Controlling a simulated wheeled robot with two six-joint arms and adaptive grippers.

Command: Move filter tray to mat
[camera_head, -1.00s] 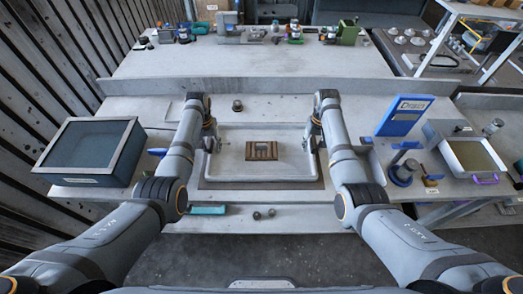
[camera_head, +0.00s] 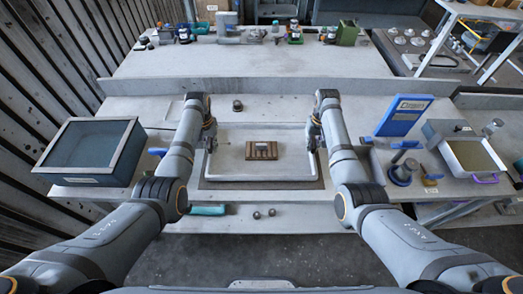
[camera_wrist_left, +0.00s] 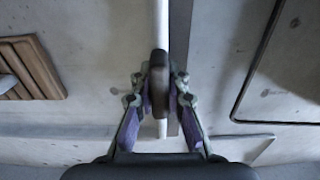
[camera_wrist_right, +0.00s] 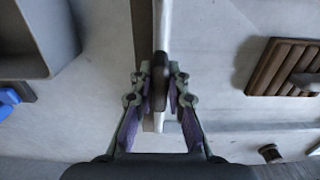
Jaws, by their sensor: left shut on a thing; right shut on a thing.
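A shallow pale tray (camera_head: 235,177), which I take as the filter tray, lies in the middle of the bench. A dark border (camera_head: 315,186), perhaps the mat, shows around its near edge and sides; any gap between them cannot be judged. A brown slatted block (camera_head: 262,155) appears inside the tray. My left gripper (camera_head: 210,143) is shut on a dark grip at the tray's left wall; the left wrist view shows the pinched grip (camera_wrist_left: 159,75). My right gripper (camera_head: 314,142) is shut on the matching grip (camera_wrist_right: 160,70) at the right wall.
A large dark open box (camera_head: 92,150) stands at left.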

